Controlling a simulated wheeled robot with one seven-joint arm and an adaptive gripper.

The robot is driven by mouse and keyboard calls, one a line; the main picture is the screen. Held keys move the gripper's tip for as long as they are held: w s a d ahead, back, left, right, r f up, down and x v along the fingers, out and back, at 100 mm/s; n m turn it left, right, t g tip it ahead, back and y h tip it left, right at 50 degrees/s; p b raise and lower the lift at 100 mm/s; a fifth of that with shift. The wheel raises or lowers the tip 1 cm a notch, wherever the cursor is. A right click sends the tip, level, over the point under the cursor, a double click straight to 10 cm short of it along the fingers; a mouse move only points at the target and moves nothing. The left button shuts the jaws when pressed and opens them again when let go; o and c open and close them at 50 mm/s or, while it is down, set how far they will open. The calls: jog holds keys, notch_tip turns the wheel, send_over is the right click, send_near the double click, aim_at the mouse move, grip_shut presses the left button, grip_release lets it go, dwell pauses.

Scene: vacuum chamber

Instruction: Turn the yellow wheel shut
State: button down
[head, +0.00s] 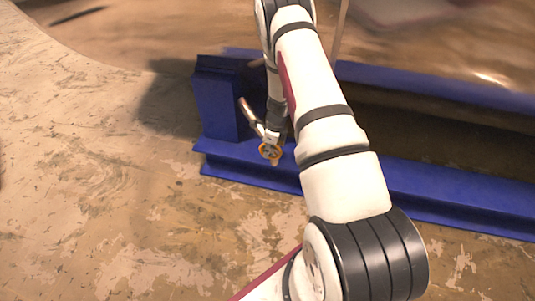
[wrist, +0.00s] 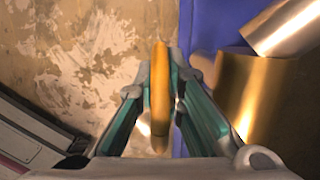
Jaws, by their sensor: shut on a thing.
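The yellow wheel (head: 269,151) is small and round, with spokes. In the head view it sits low in front of the blue beam, beside my gripper. In the wrist view the wheel (wrist: 159,95) shows edge-on as an upright orange-yellow bar between the two green-lined fingers of my gripper (wrist: 160,90). The fingers are closed on it from both sides. In the head view my arm and wrist hide most of the gripper (head: 272,142). Brass-coloured metal cylinders (wrist: 252,95) stand close on the right in the wrist view.
A blue steel frame (head: 420,190) runs behind and to the right of the wheel, with a blue upright block (head: 215,100) at its left end. A thin metal pipe (head: 249,112) slants just above the wheel. The stained floor (head: 90,180) is clear at left and front.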

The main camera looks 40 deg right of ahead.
jog(key=t+y+b, duration=0.2)
jog(key=t+b, duration=0.1)
jog(key=b, duration=0.1)
jog(key=shift+d, duration=0.15)
jog(key=t+y, duration=0.1)
jog(key=t+y+b, duration=0.1)
jog(key=t+y, duration=0.1)
jog(key=shift+s+r, duration=0.1)
jog(key=shift+r, duration=0.25)
jog(key=t+y, duration=0.2)
jog(key=t, duration=0.2)
jog(key=shift+s+r+y, duration=0.1)
jog(key=shift+r+y, duration=0.05)
jog(key=shift+y, duration=0.25)
jog(key=shift+s+d+r+t+y+b, duration=0.1)
jog(key=shift+t+y+b, duration=0.1)
jog(key=shift+t+y, duration=0.6)
jog(key=shift+s+d+r+t+y+b, duration=0.1)
jog(key=shift+t+y+b, duration=0.1)
jog(key=shift+t+y, duration=0.6)
jog(key=shift+t, duration=0.3)
jog(key=c, duration=1.7)
grip_release()
